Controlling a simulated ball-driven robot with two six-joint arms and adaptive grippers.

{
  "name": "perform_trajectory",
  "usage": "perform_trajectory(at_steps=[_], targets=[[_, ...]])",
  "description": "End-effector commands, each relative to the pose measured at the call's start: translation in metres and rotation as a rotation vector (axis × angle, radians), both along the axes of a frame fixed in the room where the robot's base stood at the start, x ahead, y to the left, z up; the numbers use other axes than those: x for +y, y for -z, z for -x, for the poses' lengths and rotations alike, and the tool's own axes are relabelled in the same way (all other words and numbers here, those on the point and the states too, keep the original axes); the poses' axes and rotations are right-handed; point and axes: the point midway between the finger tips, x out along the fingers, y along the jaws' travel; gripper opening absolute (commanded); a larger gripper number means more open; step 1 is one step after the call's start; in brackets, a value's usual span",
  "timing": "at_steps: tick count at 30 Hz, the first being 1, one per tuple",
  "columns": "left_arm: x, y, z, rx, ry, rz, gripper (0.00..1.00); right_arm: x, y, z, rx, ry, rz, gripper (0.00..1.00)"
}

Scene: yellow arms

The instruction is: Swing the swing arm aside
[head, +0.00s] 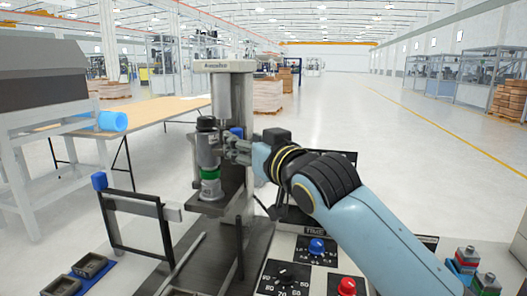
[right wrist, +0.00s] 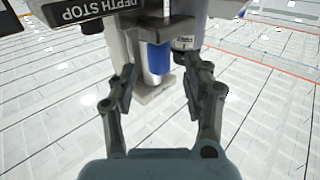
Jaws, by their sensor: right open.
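A dark rectangular frame with a light grey bar and a blue knob, seemingly the swing arm (head: 140,207), stands at the left of the press (head: 229,66) in the head view. Its blue knob (head: 99,181) points left, away from the press. My right gripper (head: 233,149) is at the press, right of the grey cylindrical head with a green band (head: 210,172), and well apart from the frame. In the right wrist view its fingers (right wrist: 160,70) are spread. A blue cylinder (right wrist: 157,57) shows between and beyond them; contact cannot be told. My left gripper is out of view.
A control panel with a blue knob (head: 317,246), a black dial (head: 286,276) and a red button (head: 347,286) lies below my right arm. A blue tray with dark blocks (head: 92,265) is at lower left. A wooden table (head: 160,112) stands behind.

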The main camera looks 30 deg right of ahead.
Motion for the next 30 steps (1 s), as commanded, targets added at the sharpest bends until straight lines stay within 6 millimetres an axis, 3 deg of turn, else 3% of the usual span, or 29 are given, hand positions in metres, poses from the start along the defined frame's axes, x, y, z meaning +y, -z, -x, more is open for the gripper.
perform_trajectory(at_steps=[6, 12, 30], targets=[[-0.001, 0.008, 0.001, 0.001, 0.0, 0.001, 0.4, 0.002, 0.002, 0.037, 0.001, 0.0, 0.002, 0.49], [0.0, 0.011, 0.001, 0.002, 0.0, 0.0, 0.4, 0.003, 0.001, 0.055, 0.001, 0.001, 0.0, 0.49], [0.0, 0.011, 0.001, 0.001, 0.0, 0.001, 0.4, 0.003, -0.001, 0.058, 0.0, 0.001, 0.0, 0.49]])
